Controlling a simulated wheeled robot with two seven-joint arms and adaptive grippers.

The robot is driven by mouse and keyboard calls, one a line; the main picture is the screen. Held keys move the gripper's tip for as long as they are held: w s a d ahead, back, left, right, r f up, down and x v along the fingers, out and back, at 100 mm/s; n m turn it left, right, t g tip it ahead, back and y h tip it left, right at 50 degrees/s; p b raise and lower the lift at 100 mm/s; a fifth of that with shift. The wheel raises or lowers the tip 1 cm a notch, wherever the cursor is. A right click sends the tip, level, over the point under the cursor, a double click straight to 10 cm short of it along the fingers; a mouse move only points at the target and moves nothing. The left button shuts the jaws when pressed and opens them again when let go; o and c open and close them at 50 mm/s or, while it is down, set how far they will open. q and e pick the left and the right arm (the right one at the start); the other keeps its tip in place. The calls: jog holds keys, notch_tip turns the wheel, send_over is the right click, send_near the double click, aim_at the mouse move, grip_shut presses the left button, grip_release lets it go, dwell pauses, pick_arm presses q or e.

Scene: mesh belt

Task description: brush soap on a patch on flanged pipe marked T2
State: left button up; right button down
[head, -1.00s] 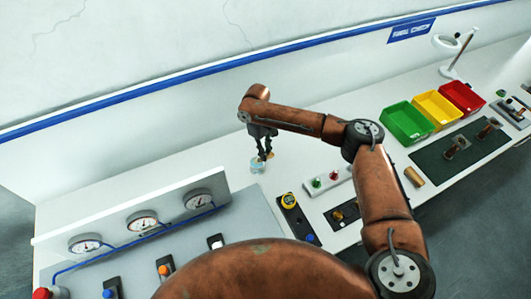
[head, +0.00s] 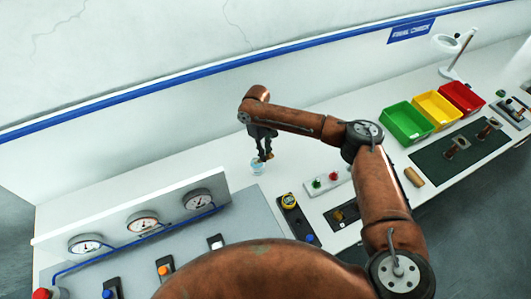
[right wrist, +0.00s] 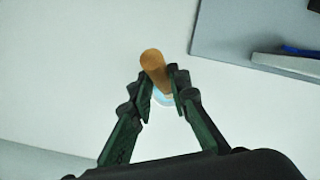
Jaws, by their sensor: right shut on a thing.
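My right gripper (head: 262,158) is at the back of the bench in the head view, pointing down. In the right wrist view its fingers (right wrist: 160,95) are closed on the tan wooden handle of the brush (right wrist: 154,65). The brush's lower end is hidden behind the fingers. A small pale blue soap pot (head: 257,168) stands right under the gripper; its rim also shows in the wrist view (right wrist: 162,99). I cannot tell whether the bristles touch the soap. Two small flanged pipes (head: 456,146) (head: 488,127) sit on a dark green mat; no T2 mark is readable. My left gripper is out of view.
Green (head: 408,123), yellow (head: 437,110) and red bins (head: 462,98) stand behind the mat (head: 428,164). A tan cylinder (head: 414,177) lies beside it. A gauge panel (head: 143,222) stands at left, a button box (head: 327,182) at centre. Bare bench lies around the pot.

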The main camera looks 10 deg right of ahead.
jog(key=shift+f, duration=0.6)
dwell(0.4)
jog(key=shift+s+f+p, duration=0.15)
jog(key=shift+p, duration=0.45)
dwell(2.2)
jog(key=shift+r+p, duration=0.95)
jog(key=shift+p, duration=0.1)
notch_tip(320, 180, up, 6)
jog(key=p, duration=0.6)
jog(key=shift+f, duration=0.35)
